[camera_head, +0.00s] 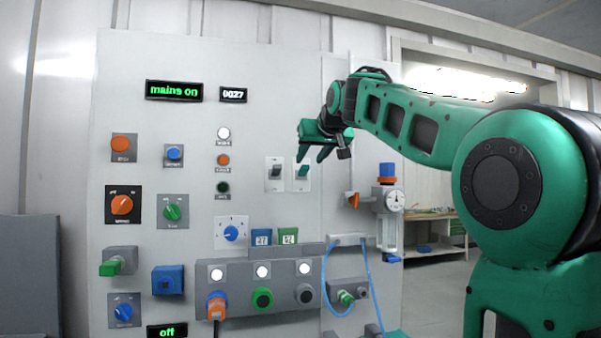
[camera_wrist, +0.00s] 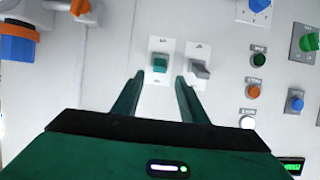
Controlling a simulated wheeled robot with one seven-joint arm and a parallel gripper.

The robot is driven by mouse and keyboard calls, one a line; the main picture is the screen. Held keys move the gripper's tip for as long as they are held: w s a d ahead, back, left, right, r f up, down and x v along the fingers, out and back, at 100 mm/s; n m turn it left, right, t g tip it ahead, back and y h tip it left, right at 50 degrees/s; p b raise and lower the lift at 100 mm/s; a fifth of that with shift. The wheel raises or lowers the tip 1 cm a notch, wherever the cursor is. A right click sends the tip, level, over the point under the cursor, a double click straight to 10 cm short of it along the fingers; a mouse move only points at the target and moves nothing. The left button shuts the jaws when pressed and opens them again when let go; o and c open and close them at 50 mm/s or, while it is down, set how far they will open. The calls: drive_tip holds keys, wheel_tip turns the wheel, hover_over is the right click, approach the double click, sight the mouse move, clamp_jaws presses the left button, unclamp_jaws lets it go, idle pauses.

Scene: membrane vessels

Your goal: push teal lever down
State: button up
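The teal lever (camera_head: 302,171) is a small rocker on a white plate on the grey panel, right of a similar grey lever (camera_head: 276,171). In the wrist view, which looks turned over, the teal lever (camera_wrist: 160,63) is left of the grey lever (camera_wrist: 199,70). My gripper (camera_head: 311,157) is open and empty, in front of the panel close to the teal lever. In the wrist view my gripper (camera_wrist: 159,82) has its fingers apart, with the teal lever ahead between the fingertips. I see no contact. Which way the lever is tipped is hard to tell.
A valve with an orange handle (camera_head: 353,199) and a gauge (camera_head: 393,200) stand out to the right of the levers. Indicator lamps (camera_head: 223,160) are to the left. A socket box (camera_head: 262,288) and a blue hose (camera_head: 327,290) sit below. The panel around the levers is flat.

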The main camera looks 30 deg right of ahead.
sight(305, 166)
drive_tip(key=x, duration=0.7)
drive_tip(key=shift+w+d+f, duration=0.1)
drive_tip(key=shift+w, duration=0.05)
clamp_jaws()
